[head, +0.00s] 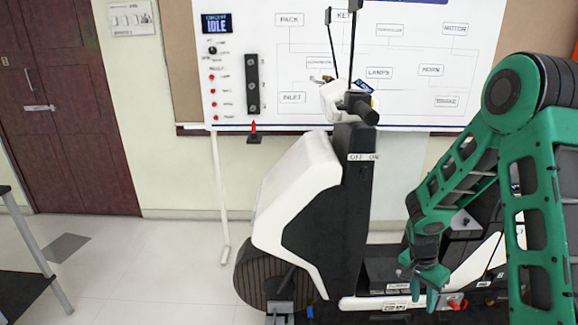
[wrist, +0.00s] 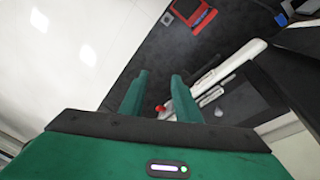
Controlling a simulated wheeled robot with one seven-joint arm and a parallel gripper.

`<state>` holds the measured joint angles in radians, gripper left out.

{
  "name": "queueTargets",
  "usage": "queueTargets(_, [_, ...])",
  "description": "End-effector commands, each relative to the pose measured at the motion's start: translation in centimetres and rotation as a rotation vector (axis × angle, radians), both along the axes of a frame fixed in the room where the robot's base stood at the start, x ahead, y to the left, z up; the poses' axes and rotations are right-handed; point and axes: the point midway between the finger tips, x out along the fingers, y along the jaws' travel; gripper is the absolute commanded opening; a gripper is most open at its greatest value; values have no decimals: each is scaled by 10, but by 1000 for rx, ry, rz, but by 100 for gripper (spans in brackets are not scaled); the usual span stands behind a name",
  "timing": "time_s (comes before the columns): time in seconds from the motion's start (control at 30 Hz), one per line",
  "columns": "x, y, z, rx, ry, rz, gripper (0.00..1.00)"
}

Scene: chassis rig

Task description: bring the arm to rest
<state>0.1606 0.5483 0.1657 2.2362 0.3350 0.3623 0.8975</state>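My arm (head: 530,170) is green and reaches down from the right side of the head view. My gripper (head: 424,293) points down beside the scooter's low footboard area. In the wrist view my gripper (wrist: 160,95) shows two green fingers set apart, with nothing between them. It is open and empty. I cannot tell from these views how far the fingertips are from the surface below.
A white and black scooter rig (head: 297,190) stands at the centre, close to my arm. A wiring board (head: 390,60) hangs behind it, with a screen reading IDLE (head: 217,23). A black table (head: 22,292) is at left. Floor between them (head: 150,260) is clear.

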Motion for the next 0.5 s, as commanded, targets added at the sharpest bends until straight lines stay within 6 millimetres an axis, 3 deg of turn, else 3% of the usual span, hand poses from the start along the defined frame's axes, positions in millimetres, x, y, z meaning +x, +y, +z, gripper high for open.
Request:
queueTargets(0.03, [-6,-8,20,-6,-1,14,30])
queueTargets(0.2, [-35,-27,75,-6,25,72,30])
queueTargets(0.5, [-103,-47,157,29,57,171,30])
